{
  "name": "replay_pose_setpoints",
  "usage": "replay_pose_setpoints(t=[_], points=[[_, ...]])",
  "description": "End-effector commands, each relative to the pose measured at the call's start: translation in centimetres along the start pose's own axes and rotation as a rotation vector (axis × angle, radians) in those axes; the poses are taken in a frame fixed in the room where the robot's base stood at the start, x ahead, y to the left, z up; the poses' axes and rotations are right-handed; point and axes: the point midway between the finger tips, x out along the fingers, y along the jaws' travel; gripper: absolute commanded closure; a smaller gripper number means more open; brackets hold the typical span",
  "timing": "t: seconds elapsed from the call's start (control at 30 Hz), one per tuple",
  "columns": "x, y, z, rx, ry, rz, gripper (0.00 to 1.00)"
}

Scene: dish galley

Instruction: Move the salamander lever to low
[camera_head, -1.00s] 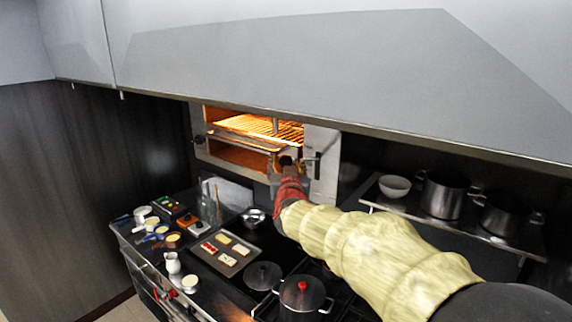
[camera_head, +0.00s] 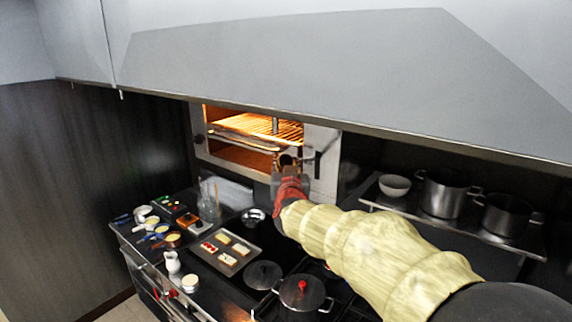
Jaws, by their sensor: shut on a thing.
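The salamander (camera_head: 322,182) is a steel wall grill with a glowing orange inside and a wire rack (camera_head: 262,128). A dark lever (camera_head: 313,155) stands out from its right front panel. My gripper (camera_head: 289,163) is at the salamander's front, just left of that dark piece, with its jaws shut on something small. My arm in its pale yellow sleeve reaches in from the lower right. The gripper hides most of what it holds, so I cannot tell for sure that it is the lever, or its setting.
Below are a tray with slices (camera_head: 226,262), a small metal bowl (camera_head: 253,216), a pot with a red knob (camera_head: 302,293) and several small cups. The steel hood (camera_head: 330,75) hangs low above my arm.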

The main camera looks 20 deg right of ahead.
Motion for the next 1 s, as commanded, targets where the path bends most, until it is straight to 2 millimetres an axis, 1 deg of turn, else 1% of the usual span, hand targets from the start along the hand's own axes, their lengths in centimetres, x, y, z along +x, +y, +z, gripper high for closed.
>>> replay_pose_setpoints(t=[0.27, 0.47, 0.67, 1.0], points=[[0.0, 0.0, 0.0, -0.001, 0.001, -0.001, 1.0], [-0.1, -0.1, 0.7, -0.009, 0.011, -0.002, 1.0], [-0.3, -0.2, 2.3, -0.035, 0.04, -0.003, 1.0], [-0.7, -0.3, 6.4, -0.109, 0.123, -0.008, 1.0]])
